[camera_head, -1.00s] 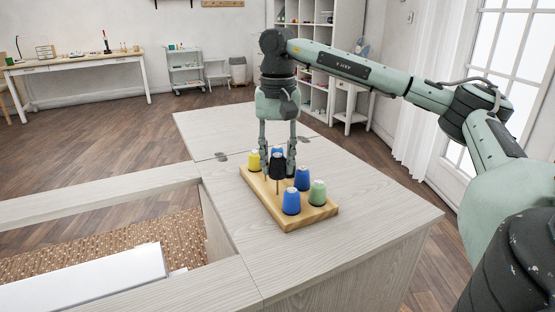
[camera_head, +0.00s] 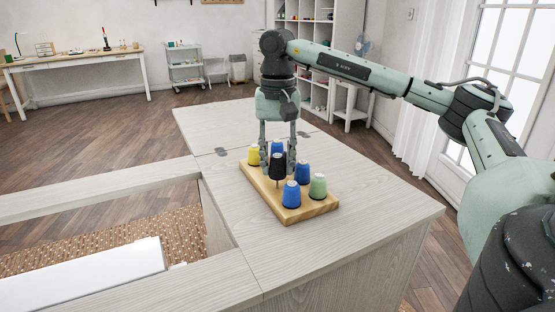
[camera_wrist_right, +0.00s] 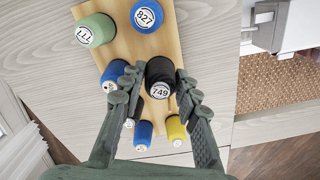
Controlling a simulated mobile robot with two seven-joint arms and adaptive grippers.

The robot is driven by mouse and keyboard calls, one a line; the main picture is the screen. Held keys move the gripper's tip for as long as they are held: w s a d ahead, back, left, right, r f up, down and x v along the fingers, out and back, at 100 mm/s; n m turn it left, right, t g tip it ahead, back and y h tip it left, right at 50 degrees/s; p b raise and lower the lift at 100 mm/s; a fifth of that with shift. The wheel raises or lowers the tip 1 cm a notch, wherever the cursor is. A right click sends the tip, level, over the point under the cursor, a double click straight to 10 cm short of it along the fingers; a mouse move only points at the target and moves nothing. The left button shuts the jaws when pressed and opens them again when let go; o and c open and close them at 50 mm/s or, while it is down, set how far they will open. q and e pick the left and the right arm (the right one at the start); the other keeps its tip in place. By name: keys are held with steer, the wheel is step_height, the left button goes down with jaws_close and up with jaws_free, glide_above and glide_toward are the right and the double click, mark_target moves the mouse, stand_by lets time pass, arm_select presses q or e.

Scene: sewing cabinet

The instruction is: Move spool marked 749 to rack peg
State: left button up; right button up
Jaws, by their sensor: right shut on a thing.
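The black spool marked 749 (camera_head: 277,166) is between the fingers of my right gripper (camera_head: 279,170), which is shut on it. It is upright at the rack's left side, with a short piece of peg showing below it. The wooden rack (camera_head: 310,212) stands on the cabinet top. In the right wrist view the number 749 reads on the end of the black spool (camera_wrist_right: 160,90), with a finger on each side. I cannot tell whether the peg is inside the spool. My left gripper is not in view.
Around it on the rack stand a yellow spool (camera_head: 253,154), a green spool marked 777 (camera_wrist_right: 96,30), a blue spool marked 827 (camera_wrist_right: 150,15) and two more blue ones. The cabinet top (camera_head: 350,240) is clear around the rack. An opening lies to its left.

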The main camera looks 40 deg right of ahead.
steer(key=shift+f+b, duration=0.35)
steer(key=shift+f, duration=0.3)
steer(key=o, duration=1)
steer(key=shift+c, duration=0.2)
steer(key=shift+r, duration=0.1)
step_height(320, 180, up, 12)
stand_by(0.6)
